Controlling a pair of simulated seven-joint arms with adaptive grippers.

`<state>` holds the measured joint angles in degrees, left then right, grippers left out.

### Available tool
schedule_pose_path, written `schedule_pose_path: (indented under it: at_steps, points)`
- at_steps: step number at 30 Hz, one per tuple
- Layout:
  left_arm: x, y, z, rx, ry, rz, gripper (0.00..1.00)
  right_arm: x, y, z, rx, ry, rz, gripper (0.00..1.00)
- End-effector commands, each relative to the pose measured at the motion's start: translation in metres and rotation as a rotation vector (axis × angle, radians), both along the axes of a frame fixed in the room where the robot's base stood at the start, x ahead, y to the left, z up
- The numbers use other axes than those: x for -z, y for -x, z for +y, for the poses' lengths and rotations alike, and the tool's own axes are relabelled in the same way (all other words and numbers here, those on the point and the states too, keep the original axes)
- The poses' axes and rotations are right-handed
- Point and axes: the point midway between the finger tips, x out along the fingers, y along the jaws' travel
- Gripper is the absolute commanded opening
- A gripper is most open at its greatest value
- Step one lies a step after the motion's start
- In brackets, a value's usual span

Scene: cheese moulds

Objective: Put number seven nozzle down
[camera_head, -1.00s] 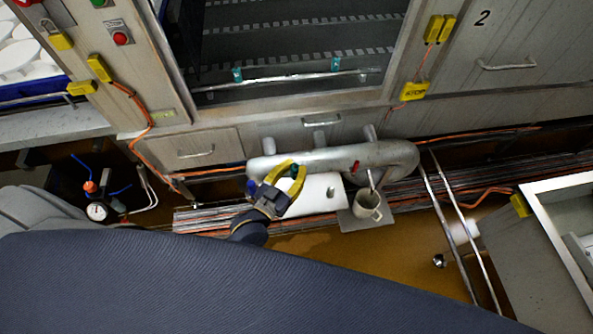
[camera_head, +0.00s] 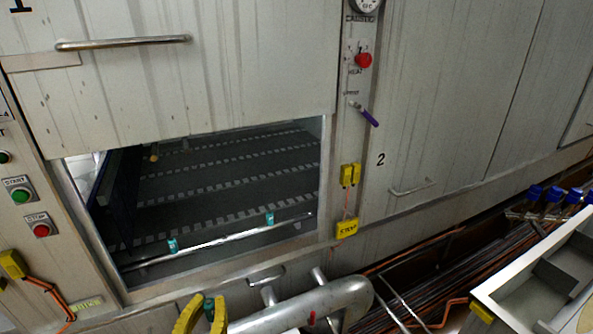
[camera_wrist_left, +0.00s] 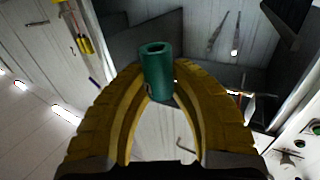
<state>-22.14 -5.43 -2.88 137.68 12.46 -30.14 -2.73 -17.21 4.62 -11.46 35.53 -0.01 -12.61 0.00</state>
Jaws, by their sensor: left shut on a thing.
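My left gripper (camera_head: 205,316) shows its yellow fingers at the bottom edge of the head view. It is shut on a small green nozzle (camera_head: 210,308). In the left wrist view the nozzle (camera_wrist_left: 156,72) is a teal-green hollow cylinder, held upright between the curved yellow fingers with its open end showing. No number on it can be read clearly. Two similar teal pieces, one at the left (camera_head: 172,246) and one at the right (camera_head: 270,218), sit on the metal rail (camera_head: 220,240) in the machine opening, beyond my gripper. My right gripper is not in view.
A thick grey pipe (camera_head: 315,305) lies just right of my left gripper. The dark slotted conveyor (camera_head: 215,185) lies behind the rail. A yellow stop box (camera_head: 347,229) and a red knob (camera_head: 363,60) are on the post to the right. A pale open tray (camera_head: 490,296) stands at lower right.

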Motion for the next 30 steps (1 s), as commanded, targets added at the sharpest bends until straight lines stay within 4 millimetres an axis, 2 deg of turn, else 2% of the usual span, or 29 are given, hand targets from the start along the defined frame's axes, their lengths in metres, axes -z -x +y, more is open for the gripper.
schedule_pose_path:
  at_steps: [3, 17, 23, 30]
  points:
    - [-0.015, 0.004, 0.008, -0.033, 0.001, -0.001, 0.00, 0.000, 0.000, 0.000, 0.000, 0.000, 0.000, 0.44]
    - [-0.019, 0.002, 0.006, -0.029, -0.001, -0.003, 0.00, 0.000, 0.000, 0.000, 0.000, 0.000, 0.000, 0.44]
    - [-0.034, -0.006, -0.012, 0.066, -0.006, -0.005, 0.00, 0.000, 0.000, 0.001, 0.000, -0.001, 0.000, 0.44]
    - [-0.061, -0.023, -0.048, 0.245, -0.006, -0.007, 0.00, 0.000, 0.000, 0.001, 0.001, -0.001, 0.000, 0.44]
